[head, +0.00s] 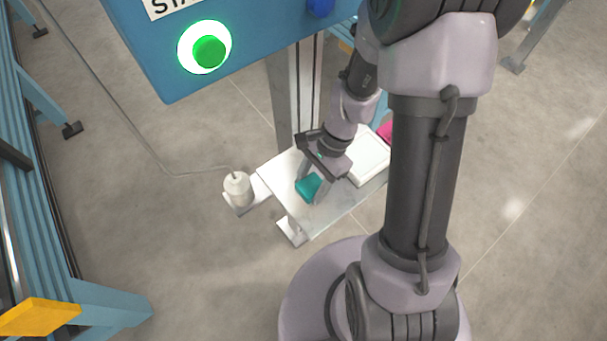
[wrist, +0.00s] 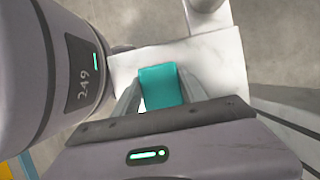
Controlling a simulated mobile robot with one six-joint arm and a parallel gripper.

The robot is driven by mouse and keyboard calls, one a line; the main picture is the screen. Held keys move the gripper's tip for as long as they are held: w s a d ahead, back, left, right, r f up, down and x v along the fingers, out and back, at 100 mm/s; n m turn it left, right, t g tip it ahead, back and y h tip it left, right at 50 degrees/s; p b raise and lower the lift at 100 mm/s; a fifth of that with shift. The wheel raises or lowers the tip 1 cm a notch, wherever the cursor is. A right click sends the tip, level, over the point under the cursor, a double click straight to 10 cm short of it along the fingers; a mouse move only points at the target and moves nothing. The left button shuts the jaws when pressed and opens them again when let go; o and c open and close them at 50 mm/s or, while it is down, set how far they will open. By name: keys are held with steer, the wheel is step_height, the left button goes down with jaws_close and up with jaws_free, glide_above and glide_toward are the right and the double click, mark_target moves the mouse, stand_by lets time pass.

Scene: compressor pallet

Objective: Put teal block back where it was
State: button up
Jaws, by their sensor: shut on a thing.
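The teal block (head: 309,187) is between the fingers of my gripper (head: 311,186), over the left part of a small white table (head: 325,214). In the wrist view the teal block (wrist: 159,86) sits between the two grey fingers of my gripper (wrist: 155,90), with the white tabletop (wrist: 215,60) beneath it. My gripper is shut on the block. I cannot tell whether the block touches the tabletop or is just above it.
A white tray (head: 368,160) lies on the right part of the table, with a pink object (head: 385,131) behind it. A white cylinder (head: 238,187) with a cable stands left of the table. A blue panel with a green button (head: 209,51) overhangs the back.

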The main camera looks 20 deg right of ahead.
steer(key=shift+s+f+b, duration=0.2)
steer(key=shift+s+f, duration=0.05)
steer(key=shift+f, duration=0.25)
steer(key=shift+s+f+b, duration=0.2)
steer(key=shift+f, duration=0.25)
steer(key=shift+r+p, duration=0.2)
steer(key=shift+p, duration=0.1)
steer(key=shift+c, duration=0.6)
steer(key=o, duration=1.3)
steer(key=shift+f, duration=0.1)
steer(key=p+v, duration=0.5)
steer(key=v, duration=0.7)
steer(key=shift+d, duration=0.1)
